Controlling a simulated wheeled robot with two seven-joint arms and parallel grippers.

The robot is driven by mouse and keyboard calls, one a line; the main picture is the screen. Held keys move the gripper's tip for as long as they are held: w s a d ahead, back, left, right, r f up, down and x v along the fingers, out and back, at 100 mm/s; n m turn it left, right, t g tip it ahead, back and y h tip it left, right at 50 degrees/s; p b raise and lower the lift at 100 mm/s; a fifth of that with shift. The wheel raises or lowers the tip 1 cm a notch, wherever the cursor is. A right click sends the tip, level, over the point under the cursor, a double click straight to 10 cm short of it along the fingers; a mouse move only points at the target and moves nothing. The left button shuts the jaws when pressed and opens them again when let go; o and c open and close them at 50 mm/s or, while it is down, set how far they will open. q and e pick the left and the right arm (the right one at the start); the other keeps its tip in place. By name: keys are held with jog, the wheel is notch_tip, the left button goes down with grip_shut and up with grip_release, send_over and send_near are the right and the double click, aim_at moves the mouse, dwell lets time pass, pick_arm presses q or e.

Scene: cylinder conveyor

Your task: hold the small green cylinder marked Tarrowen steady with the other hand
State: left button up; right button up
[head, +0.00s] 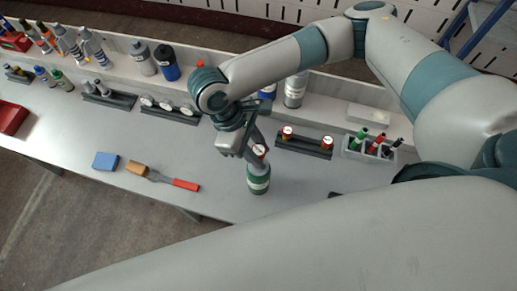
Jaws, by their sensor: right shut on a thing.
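A green cylinder (258,181) with a pale band stands upright on the grey bench, near its front edge. Its marking is too small to read. My right gripper (258,149) points down just above it. It is shut on a small red piece with a white top (260,151), partly hidden by the fingers. I cannot tell whether that piece touches the green cylinder. My left gripper is not in view.
A rack (304,146) with small red, white-topped cylinders and a grey holder (369,152) with markers stand to the right. Bottles line the back shelf.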

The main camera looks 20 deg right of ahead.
jog(key=shift+f, duration=0.3)
jog(key=shift+o, duration=1.3)
grip_shut()
jog(key=shift+r, duration=0.15)
jog(key=m+p, duration=0.1)
jog(key=p, duration=0.1)
jog(key=m+p, duration=0.1)
jog(key=shift+r+m+g+y+p, duration=0.2)
jog(key=shift+m+g+y+p, duration=0.1)
jog(key=shift+g+y+p, duration=0.1)
jog(key=shift+f+m+b, duration=0.4)
jog(key=shift+m+b, duration=0.1)
jog(key=shift+m, duration=0.2)
jog(key=shift+m+g+y, duration=0.4)
jog(key=shift+m+y, duration=0.1)
jog(key=shift+m, duration=0.6)
